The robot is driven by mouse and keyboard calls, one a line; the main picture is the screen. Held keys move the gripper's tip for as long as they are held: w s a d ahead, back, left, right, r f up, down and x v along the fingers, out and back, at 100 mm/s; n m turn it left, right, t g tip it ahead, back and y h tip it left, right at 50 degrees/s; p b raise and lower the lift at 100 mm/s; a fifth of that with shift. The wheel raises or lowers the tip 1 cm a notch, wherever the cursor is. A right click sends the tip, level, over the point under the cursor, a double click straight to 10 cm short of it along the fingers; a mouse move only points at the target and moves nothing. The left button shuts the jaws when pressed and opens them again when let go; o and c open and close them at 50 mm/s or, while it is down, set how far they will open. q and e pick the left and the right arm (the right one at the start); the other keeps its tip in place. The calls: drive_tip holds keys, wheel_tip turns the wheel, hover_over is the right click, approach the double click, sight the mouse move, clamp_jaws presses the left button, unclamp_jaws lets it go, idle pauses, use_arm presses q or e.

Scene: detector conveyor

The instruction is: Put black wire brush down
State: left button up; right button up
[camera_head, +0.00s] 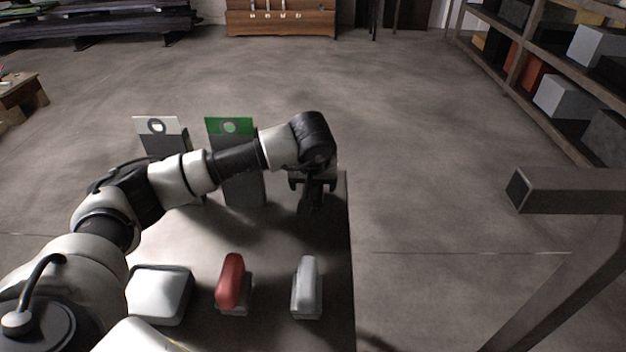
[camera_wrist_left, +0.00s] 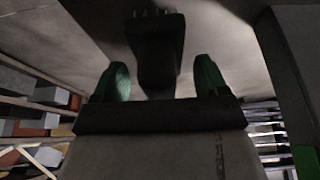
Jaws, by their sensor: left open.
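The black wire brush (camera_wrist_left: 155,55) shows in the left wrist view as a dark shape between the two fingers. A gap shows on each side of it. In the head view, the dark brush (camera_head: 309,202) stands below my left gripper, near the table's (camera_head: 180,238) back right corner; its base is hard to make out in shadow. My left gripper (camera_head: 312,186) is open around the brush and points down. It also shows in the left wrist view (camera_wrist_left: 160,80), with greenish finger pads. My right gripper is out of view.
A red-handled object (camera_head: 231,280) and a grey one (camera_head: 307,283) stand at the table's front, with a white box (camera_head: 159,293) to their left. Dark stands with a white panel (camera_head: 157,126) and a green panel (camera_head: 229,127) stand behind the arm. A metal frame (camera_head: 570,192) is at right.

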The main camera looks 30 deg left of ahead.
use_arm(q)
drive_tip(key=v, duration=1)
drive_tip(key=shift+s+r, duration=0.2)
drive_tip(key=shift+s, duration=0.2)
drive_tip(key=shift+a, duration=0.15)
